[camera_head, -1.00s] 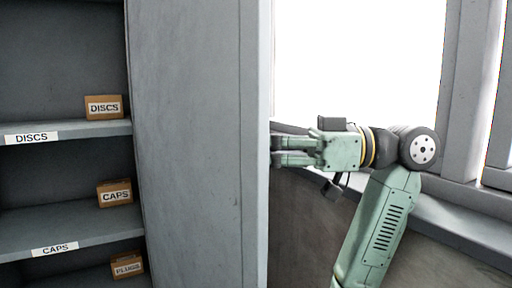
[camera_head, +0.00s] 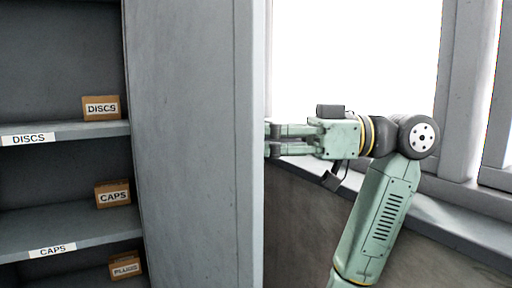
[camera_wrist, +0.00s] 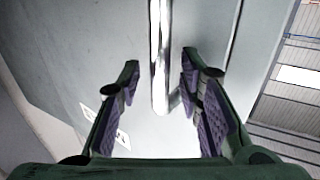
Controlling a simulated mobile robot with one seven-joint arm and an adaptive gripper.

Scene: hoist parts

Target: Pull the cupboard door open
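The cupboard door (camera_head: 195,140) stands swung open in the head view, its inner face toward the camera. Its handle, an upright metal bar (camera_wrist: 160,50), shows against the outer face in the wrist view, with its lower end and bracket between my fingers in the picture. My gripper (camera_head: 270,140) is at the door's right edge in the head view, where its fingertips are partly hidden. In the wrist view my gripper (camera_wrist: 160,90) is open, with gaps between both fingers and the bar.
Cupboard shelves (camera_head: 70,232) at left hold a DISCS box (camera_head: 101,108), a CAPS box (camera_head: 113,194) and a PLUGS box (camera_head: 125,267). A bright window (camera_head: 350,55) and its sill (camera_head: 460,222) lie behind my arm.

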